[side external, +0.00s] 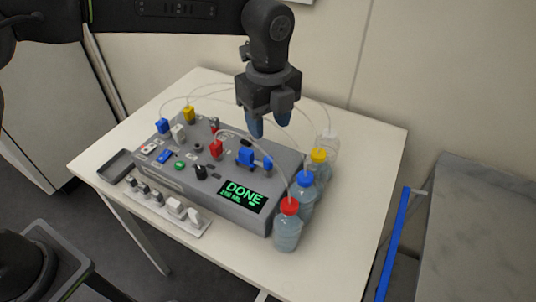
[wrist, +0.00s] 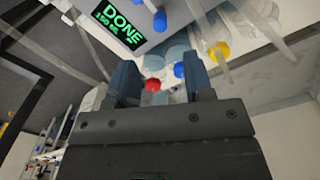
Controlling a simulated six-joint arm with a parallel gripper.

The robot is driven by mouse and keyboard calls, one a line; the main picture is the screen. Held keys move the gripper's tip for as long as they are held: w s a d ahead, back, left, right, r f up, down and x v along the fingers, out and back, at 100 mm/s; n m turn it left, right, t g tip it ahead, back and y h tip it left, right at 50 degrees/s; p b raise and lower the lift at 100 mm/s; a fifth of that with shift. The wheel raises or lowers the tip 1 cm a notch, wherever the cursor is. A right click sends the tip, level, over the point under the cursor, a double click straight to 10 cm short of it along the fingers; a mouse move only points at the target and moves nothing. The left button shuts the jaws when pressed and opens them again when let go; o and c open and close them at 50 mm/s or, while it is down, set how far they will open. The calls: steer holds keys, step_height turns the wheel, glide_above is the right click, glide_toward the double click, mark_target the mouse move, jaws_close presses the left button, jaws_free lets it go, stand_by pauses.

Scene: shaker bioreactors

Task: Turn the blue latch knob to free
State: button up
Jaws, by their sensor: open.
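A grey bench device (side external: 225,196) stands on the white table with a lit screen (side external: 242,194) reading DONE. On its top near the right end are a blue block-like part (side external: 246,156) and a small blue knob (side external: 267,164) beside it. I cannot tell for certain which is the latch knob, or its turn position. In the wrist view a round blue knob (wrist: 160,22) shows on the device near the screen. My gripper (side external: 269,124) hangs above the device's right rear part, pointing down, open and empty, apart from the blue parts. Its two fingers (wrist: 160,76) are spread in the wrist view.
Bottles with red (side external: 289,206), blue (side external: 304,178) and yellow (side external: 319,155) caps stand right of the device, with thin tubes arching over. A white strip with several pieces (side external: 165,213) and a grey tray (side external: 115,166) lie at left. The table's right side is clear.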

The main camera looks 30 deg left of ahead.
mark_target(268, 158)
step_height(268, 158, down, 10)
steer(key=shift+r, duration=0.25)
jaws_close()
stand_by(0.5)
